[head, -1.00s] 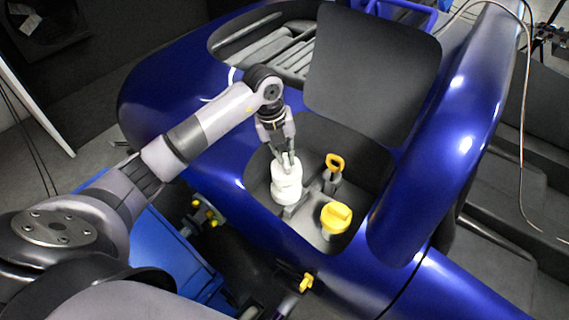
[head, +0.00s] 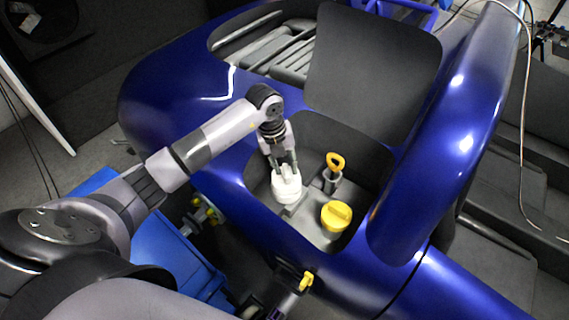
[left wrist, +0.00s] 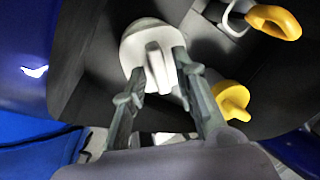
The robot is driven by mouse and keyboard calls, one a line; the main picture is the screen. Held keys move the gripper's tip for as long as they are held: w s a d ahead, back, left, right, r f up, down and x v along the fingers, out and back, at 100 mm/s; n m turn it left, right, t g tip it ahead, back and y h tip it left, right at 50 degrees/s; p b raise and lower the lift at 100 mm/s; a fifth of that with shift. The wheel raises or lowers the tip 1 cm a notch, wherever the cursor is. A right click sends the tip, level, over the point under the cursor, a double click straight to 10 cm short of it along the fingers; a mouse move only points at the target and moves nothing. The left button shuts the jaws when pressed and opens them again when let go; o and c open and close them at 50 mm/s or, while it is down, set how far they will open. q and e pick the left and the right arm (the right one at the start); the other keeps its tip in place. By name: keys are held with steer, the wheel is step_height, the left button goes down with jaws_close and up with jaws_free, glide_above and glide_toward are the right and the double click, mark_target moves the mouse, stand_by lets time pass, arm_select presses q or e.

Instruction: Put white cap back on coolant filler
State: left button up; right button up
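The white cap (head: 286,182) sits in the engine bay recess, on top of the white coolant filler, of which little shows beneath it. In the left wrist view the cap (left wrist: 135,48) is a white disc with a raised grip ridge. My left gripper (head: 283,162) is directly above it, pointing down. Its two fingers (left wrist: 160,65) stand on either side of the ridge, with small gaps visible, so it looks open. I cannot tell whether the cap is fully seated.
A yellow cap (head: 336,215) and a yellow-ring dipstick (head: 335,162) stand close to the right of the white cap. Blue bodywork (head: 215,165) rims the recess, and a dark panel (head: 370,80) rises behind. A blue bin (head: 165,250) is at lower left.

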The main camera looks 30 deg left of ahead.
mark_target(276, 177)
arm_select(q)
steer(key=shift+o, duration=0.4)
step_height(276, 177, up, 12)
steer(key=s+a, duration=0.1)
steer(key=a, duration=0.1)
steer(key=shift+s, duration=0.2)
stand_by(0.3)
